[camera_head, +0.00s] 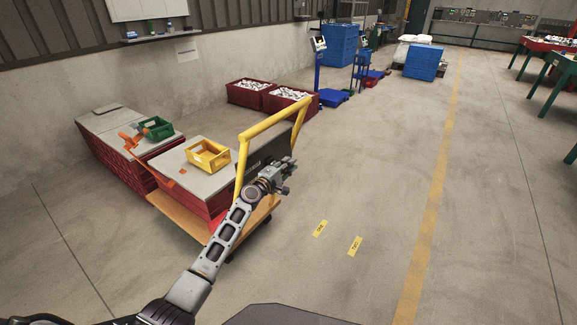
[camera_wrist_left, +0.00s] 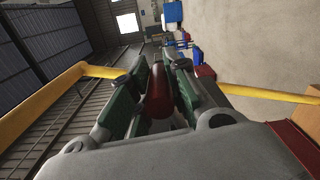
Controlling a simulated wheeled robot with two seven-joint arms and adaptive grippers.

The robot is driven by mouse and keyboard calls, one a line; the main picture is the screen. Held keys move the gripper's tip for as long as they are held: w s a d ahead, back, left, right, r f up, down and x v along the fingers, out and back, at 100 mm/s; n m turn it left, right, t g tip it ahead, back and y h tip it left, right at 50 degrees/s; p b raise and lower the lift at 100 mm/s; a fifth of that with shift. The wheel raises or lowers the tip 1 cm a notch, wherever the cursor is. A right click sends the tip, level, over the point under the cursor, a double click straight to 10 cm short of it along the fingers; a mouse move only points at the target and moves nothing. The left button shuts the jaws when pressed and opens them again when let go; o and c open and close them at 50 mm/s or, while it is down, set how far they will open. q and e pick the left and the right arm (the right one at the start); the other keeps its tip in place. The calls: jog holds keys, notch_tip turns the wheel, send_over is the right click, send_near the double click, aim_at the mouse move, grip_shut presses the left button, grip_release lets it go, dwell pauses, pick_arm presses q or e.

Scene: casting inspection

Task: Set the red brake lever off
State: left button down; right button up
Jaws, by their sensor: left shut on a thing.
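My left gripper (camera_head: 281,177) is at the yellow handle frame (camera_head: 241,160) of a flat cart, beside its dark panel (camera_head: 262,152). In the left wrist view the red brake lever (camera_wrist_left: 158,97) stands between the green-padded fingers of this gripper (camera_wrist_left: 160,84), which are shut on it. The lever's lower part is hidden behind the gripper body. In the head view the gripper hides the lever, and I cannot tell its angle. My right gripper is not in view.
The cart's orange deck (camera_head: 181,214) carries red crates under a grey lid with a yellow bin (camera_head: 208,155). Another red stack behind it holds a green bin (camera_head: 157,128). Two red crates of parts stand along the wall.

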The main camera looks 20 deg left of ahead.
pick_arm(q)
jog(key=shift+w+a+r+n+p, duration=0.1)
jog(key=shift+a+r+n+p, duration=0.1)
jog(key=shift+r+n+p, duration=0.3)
jog(key=shift+w+a+r+n+p, duration=0.1)
jog(key=shift+a+r+n+p, duration=0.15)
jog(key=shift+r+n, duration=0.3)
jog(key=shift+w+a+r+n+p, duration=0.1)
jog(key=shift+a+r+n+p, duration=0.15)
jog(key=shift+n+p, duration=0.45)
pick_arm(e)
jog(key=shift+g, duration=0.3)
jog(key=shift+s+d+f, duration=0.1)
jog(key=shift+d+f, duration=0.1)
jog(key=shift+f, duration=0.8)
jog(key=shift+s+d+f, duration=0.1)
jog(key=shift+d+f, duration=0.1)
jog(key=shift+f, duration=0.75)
pick_arm(q)
jog(key=c, duration=1.3)
grip_release()
jog(key=shift+c, duration=0.2)
jog(key=shift+f, duration=0.15)
jog(key=shift+s, duration=0.2)
jog(key=shift+s+f, duration=0.1)
jog(key=shift+s, duration=0.05)
jog(key=shift+v, duration=5.7)
